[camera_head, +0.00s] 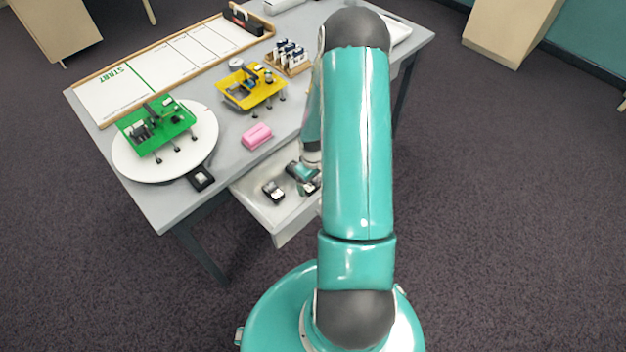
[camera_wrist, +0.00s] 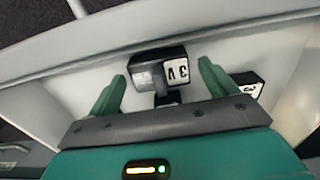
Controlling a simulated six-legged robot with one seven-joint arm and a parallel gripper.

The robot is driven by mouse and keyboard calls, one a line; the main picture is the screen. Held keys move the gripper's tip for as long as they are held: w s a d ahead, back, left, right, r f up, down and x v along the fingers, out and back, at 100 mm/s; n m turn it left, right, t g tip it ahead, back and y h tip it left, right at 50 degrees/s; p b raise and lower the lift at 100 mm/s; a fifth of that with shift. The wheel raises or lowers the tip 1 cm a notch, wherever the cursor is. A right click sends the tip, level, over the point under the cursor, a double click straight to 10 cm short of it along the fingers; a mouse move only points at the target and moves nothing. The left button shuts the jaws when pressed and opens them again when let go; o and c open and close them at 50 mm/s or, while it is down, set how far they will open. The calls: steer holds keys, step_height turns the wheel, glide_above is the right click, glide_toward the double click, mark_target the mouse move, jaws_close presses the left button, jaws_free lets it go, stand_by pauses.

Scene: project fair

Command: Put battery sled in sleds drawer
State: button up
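The sleds drawer (camera_head: 254,196) is pulled out from the front of the grey table, and its pale wall also shows in the wrist view (camera_wrist: 225,45). A black battery sled (camera_head: 273,191) lies in it on the left, and a second dark sled (camera_head: 312,188) is partly hidden by my arm. In the wrist view my gripper (camera_wrist: 163,85) is open, with its green fingers either side of a black sled with a white lettered label (camera_wrist: 158,72). Gaps show beside both fingers. Another labelled sled (camera_wrist: 247,85) lies right of the right finger. In the head view my gripper (camera_head: 300,172) is low over the drawer.
A small black item (camera_head: 200,178) sits at the table's front edge beside a white round board (camera_head: 125,160) bearing a green robot (camera_head: 157,124). A yellow robot (camera_head: 250,87), pink block (camera_head: 256,136) and wooden rack (camera_head: 290,58) stand on the table.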

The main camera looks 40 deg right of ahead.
steer(key=w+a+r+t+h, duration=0.1)
steer(key=a+r, duration=0.2)
steer(key=r, duration=0.9)
steer(key=w+a+r+h, duration=0.1)
steer(key=a+r, duration=0.3)
steer(key=r, duration=0.9)
steer(key=s+a+r+t+y, duration=0.1)
steer(key=s+a+r+t, duration=0.1)
steer(key=s+a+r, duration=0.4)
steer(key=s+a+r+t+y, duration=0.1)
steer(key=s+a+r, duration=0.5)
steer(key=a+r, duration=0.7)
steer(key=shift+s+a+r+t, duration=0.3)
steer(key=shift+a+t, duration=0.2)
steer(key=shift+t, duration=0.3)
steer(key=shift+s+d, duration=0.1)
